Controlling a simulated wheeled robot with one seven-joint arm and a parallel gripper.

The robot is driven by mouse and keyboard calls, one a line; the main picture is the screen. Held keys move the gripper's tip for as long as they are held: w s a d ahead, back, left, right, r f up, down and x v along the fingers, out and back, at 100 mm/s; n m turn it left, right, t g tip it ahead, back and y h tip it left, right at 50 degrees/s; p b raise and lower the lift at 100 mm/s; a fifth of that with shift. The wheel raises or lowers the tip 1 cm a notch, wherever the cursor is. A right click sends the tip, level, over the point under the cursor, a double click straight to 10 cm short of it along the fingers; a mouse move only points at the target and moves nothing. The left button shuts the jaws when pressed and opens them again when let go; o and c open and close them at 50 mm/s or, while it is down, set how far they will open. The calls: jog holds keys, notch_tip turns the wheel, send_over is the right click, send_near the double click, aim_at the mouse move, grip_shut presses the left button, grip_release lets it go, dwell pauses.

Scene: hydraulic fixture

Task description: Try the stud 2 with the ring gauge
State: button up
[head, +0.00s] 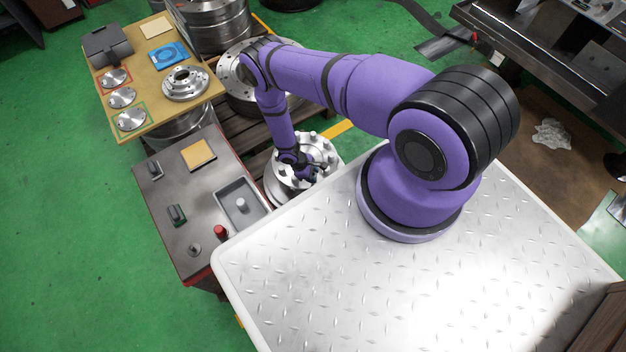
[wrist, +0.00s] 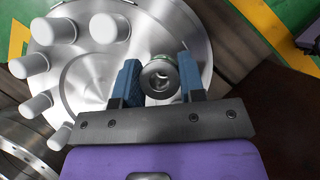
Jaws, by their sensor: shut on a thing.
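My gripper (wrist: 160,85) shows in the wrist view with its two blue fingers closed on the ring gauge (wrist: 147,82), a small steel ring with a dark hole and a green edge. The ring sits over the rim side of a round steel flange (wrist: 165,30). Several pale, round-ended studs (wrist: 103,28) stand in an arc on the flange, left of the ring. I cannot tell which is stud 2, or whether a stud is inside the ring. In the head view my gripper (head: 312,176) is low at the right side of the flanged hub (head: 283,190), partly hiding it.
A grey bench (head: 190,235) left of the hub holds a tray (head: 228,218) with a pale cylinder, a red-topped pin (head: 220,234), a green-marked block (head: 176,214) and a yellow pad (head: 198,154). A tan table (head: 145,75) with steel discs stands behind.

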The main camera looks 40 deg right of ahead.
notch_tip(320, 180, up, 9)
jog(key=shift+r, duration=0.2)
dwell(1.7)
